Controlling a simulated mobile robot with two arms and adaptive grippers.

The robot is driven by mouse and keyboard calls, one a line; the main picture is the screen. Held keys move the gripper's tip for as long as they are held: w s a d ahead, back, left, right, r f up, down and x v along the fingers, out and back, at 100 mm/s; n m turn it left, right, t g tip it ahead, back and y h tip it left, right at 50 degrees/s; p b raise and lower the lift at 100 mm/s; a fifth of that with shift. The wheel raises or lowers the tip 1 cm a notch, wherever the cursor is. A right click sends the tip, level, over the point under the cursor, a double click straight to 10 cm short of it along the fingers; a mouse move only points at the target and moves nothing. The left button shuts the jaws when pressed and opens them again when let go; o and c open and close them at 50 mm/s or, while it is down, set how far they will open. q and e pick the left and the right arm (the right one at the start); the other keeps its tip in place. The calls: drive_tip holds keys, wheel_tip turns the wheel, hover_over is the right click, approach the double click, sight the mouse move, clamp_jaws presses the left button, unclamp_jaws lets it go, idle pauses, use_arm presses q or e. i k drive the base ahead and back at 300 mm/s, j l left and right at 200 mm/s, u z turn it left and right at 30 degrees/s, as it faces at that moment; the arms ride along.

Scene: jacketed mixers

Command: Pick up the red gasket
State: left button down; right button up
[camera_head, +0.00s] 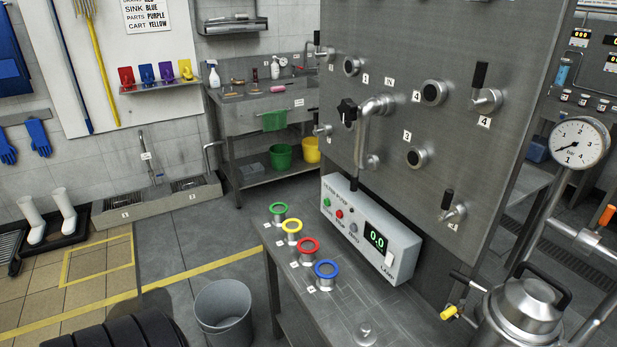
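The red gasket (300,250) is a ring lying flat on top of a short metal cylinder on the narrow metal bench (330,318). It is third in a row of coloured rings. The yellow gasket (285,229) is just behind it to the left, and the green gasket (272,212) is beyond that. The blue gasket (318,271) is nearest, in front to the right. The red ring is fully visible and nothing touches it from above. Neither of my grippers shows in the head view.
A control box (372,238) with a green display stands right of the rings, against the upright steel panel (450,150). A grey bin (224,318) stands on the floor left of the bench. A steel vessel (525,312) and a pressure gauge (578,143) are at right.

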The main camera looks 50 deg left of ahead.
sight(306, 252)
drive_tip(key=u, duration=1.5)
